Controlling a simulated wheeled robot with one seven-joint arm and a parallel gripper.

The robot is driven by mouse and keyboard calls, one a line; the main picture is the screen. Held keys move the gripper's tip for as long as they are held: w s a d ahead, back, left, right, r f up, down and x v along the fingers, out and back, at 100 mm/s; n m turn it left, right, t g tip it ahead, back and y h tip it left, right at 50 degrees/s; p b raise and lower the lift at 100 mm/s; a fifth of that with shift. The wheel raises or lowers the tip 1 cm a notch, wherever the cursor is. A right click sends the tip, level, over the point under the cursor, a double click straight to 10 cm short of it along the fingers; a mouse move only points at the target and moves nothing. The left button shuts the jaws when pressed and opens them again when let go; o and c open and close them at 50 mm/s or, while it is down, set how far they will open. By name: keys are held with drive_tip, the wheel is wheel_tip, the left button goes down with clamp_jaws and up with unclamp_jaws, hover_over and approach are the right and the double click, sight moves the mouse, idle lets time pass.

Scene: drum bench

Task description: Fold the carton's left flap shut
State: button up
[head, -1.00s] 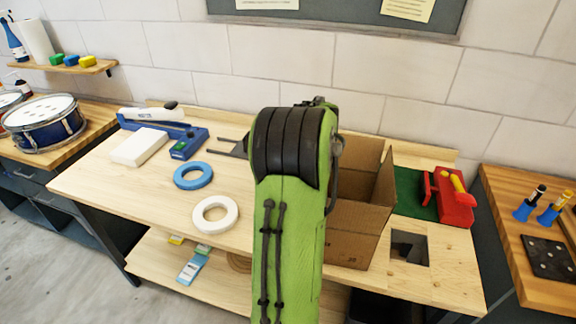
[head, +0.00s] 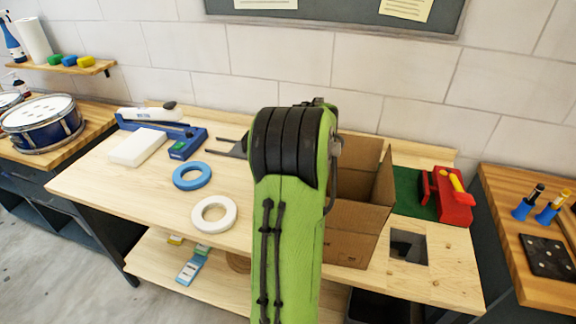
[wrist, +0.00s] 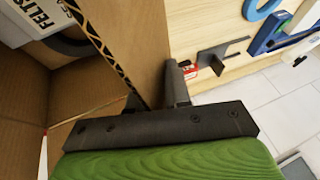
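The open brown carton (head: 352,235) stands on the bench, partly hidden behind my green arm in the head view. In the wrist view a brown cardboard panel (wrist: 135,35) with a corrugated edge rises close in front of my gripper (wrist: 157,95). I cannot tell whether it is the left flap or the left wall. One dark finger is right of the panel, close against it; a small dark part shows on its left. Whether the fingers pinch it is unclear. My gripper is hidden in the head view. A white box marked "FELTS" (wrist: 38,14) shows inside the carton.
A blue ring (head: 192,176) and a white ring (head: 214,214) lie left of my arm. A blue tool (head: 185,142) and a white block (head: 139,147) lie farther left. A red device (head: 451,199) on a green mat stands right of the carton, behind a square bench hole (head: 409,247).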

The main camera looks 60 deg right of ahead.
drive_tip(key=shift+o, duration=1.1)
drive_tip(key=shift+s+d+f, duration=0.15)
drive_tip(key=shift+r, duration=0.4)
drive_tip(key=p+v, duration=0.2)
drive_tip(key=v, duration=1.3)
drive_tip(key=shift+s, duration=0.15)
